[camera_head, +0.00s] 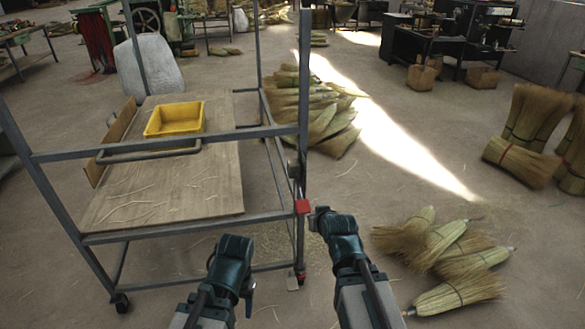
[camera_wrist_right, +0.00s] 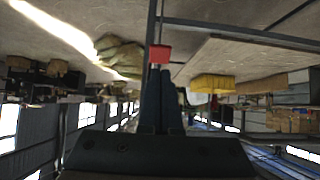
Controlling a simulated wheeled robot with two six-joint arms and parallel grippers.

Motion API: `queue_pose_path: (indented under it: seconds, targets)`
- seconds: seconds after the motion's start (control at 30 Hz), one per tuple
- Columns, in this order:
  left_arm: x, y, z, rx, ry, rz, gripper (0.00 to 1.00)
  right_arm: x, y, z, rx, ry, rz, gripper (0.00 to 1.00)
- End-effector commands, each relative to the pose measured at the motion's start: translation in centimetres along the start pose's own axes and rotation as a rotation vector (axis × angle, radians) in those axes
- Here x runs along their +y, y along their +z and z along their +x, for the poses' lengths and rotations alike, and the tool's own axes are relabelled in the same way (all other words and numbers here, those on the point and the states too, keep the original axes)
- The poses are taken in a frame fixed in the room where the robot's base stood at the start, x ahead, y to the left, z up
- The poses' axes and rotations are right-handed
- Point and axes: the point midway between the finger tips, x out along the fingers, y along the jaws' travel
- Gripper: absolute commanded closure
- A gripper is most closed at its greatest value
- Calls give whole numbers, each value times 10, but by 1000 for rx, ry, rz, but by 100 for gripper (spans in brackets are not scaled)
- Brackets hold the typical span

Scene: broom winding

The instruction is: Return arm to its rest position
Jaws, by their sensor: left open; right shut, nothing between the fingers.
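My left gripper (camera_head: 235,265) is low in the head view, in front of the cart's near edge, and holds nothing that I can see. My right gripper (camera_head: 320,215) is just right of the cart's near right post, beside a red block (camera_head: 302,206) on that post. In the right wrist view, which is upside down, the right gripper's dark fingers (camera_wrist_right: 161,88) are together and empty. The red block (camera_wrist_right: 160,53) shows just past their tips; whether they touch it I cannot tell.
The metal cart (camera_head: 225,226) has a wooden shelf with a yellow bin (camera_head: 174,119) and loose straw. Broom heads (camera_head: 445,250) lie on the floor at right, with more bundles (camera_head: 540,125) beyond. A straw pile (camera_head: 310,105) lies behind the cart. Floor right of the cart is partly clear.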

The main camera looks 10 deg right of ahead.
Motion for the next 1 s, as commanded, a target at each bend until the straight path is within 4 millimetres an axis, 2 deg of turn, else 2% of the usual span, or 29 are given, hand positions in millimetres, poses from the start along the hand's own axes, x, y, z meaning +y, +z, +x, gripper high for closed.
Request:
queue_pose_path:
  seconds: [0.13, 0.27, 0.3, 0.43, 0.6, 0.73, 0.77, 0.8, 1.0]
  targets:
    - [0, 0, 0, 0, 0, 0, 43, -14, 12, 0, -54, -18, -17, 100]
    - [0, 0, 0, 0, 0, 0, 43, -56, 54, -7, -250, -68, -79, 100]
    - [0, 0, 0, 0, 0, 0, 43, -70, 71, -12, -327, -80, -103, 100]
    - [0, 0, 0, 0, 0, 0, 43, -102, 119, -37, -555, -93, -181, 100]
    - [0, 0, 0, 0, 0, 0, 43, -124, 161, -73, -781, -75, -265, 100]
    - [0, 0, 0, 0, 0, 0, 43, -133, 185, -102, -931, -43, -326, 100]
    - [-1, 0, -7, 0, 0, 0, 43, -132, 182, -110, -950, -36, -331, 100]
    - [-2, 1, -21, 0, 0, 0, 43, -131, 170, -117, -943, -37, -324, 100]
    - [-6, 4, -61, 0, 0, 0, 43, -130, 138, -142, -939, -38, -322, 100]
